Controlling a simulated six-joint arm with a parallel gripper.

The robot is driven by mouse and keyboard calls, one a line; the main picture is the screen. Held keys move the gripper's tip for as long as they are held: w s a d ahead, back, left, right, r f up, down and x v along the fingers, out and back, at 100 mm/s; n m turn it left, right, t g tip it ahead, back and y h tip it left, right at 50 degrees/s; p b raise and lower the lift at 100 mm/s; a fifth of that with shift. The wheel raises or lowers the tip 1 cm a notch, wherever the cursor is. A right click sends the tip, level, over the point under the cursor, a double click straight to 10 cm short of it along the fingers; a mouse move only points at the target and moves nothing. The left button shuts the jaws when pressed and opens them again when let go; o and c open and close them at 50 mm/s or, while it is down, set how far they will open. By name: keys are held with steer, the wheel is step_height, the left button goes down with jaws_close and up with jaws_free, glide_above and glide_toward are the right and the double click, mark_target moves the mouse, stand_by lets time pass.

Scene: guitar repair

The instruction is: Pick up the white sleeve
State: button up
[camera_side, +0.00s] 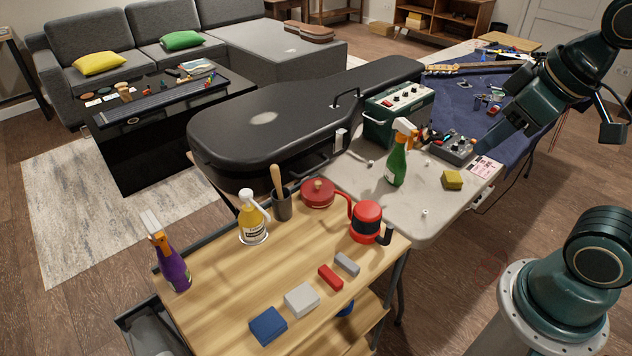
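No thing in view is plainly a white sleeve. A small white piece (425,212) on the grey table's front part is one candidate, but it is too small to identify. A pale white block (301,300) lies flat on the wooden cart top, between a blue block (268,326) and a red block (330,277). My gripper (487,143) comes down from the upper right over the grey table, near a grey pedal-like box (453,149). It appears apart from both white things. Its fingers are too unclear to tell whether they are open.
The grey table (410,226) carries a green spray bottle (397,160), a yellow sponge (452,180) and a green amplifier (398,115). A black guitar case (270,120) lies behind.

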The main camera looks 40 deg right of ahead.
steer(key=w+d+f+n+g, duration=0.2)
steer(key=w+d+f+n, duration=0.25)
steer(key=w, duration=0.25)
steer(key=n+g, duration=0.3)
steer(key=n, duration=0.9)
glide_above(425, 211)
steer(key=shift+s+d+f, duration=0.1)
steer(key=shift+f, duration=6.6)
steer(key=shift+s+d+f, duration=0.1)
steer(key=shift+f, duration=6.6)
steer(key=shift+w+a+f, duration=0.1)
steer(key=shift+f, duration=1.2)
steer(key=shift+w+a+f, duration=0.1)
steer(key=shift+f, duration=1.2)
jaws_close()
